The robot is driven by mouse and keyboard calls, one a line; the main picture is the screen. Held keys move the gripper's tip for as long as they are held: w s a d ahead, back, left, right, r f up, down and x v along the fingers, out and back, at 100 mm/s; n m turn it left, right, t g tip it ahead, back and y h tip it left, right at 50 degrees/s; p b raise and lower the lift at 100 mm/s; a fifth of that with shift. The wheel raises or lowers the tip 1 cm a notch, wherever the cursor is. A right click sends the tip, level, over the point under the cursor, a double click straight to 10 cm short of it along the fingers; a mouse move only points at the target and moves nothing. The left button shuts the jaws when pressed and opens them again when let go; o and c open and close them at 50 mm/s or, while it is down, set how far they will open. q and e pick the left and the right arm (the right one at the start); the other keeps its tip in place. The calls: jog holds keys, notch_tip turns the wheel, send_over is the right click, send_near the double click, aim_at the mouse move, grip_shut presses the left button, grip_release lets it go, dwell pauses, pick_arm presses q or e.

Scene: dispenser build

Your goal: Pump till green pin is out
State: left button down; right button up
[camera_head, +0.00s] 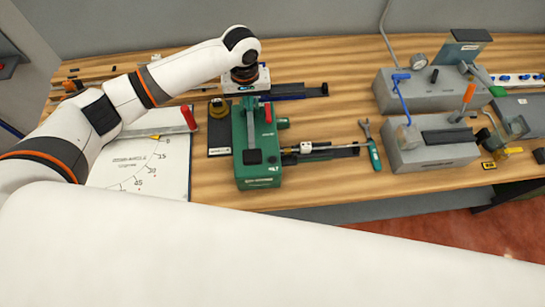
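A green dispenser box (256,172) stands upright on the wooden bench, with a red lever (268,112) on its top and a black block on its front. A short green knob (283,123) sticks out on its right side; I cannot tell whether this is the green pin. My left arm reaches in from the left, and my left gripper (247,92) points down just behind the top of the green box. Its fingers are too small and hidden to show whether they are open or hold anything. My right gripper is not in view.
Grey pump units (430,155) with a gauge (418,60), an orange-handled lever (468,94) and a green-handled lever stand right. A wrench (371,147) lies in the middle. A white angle chart (128,174) lies left. My white link covers the foreground.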

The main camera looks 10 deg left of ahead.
pick_arm(q)
jog(key=f, duration=0.1)
jog(key=s+f, duration=0.1)
jog(key=f, duration=0.1)
jog(key=shift+s, duration=0.1)
jog(key=shift+s+r, duration=0.1)
jog(key=shift+r, duration=0.05)
jog(key=shift+w+r, duration=0.25)
jog(key=shift+r, duration=0.25)
jog(key=shift+w+r, duration=0.25)
jog(key=shift+r, duration=0.2)
jog(key=shift+w+r, duration=0.15)
jog(key=shift+r, duration=0.35)
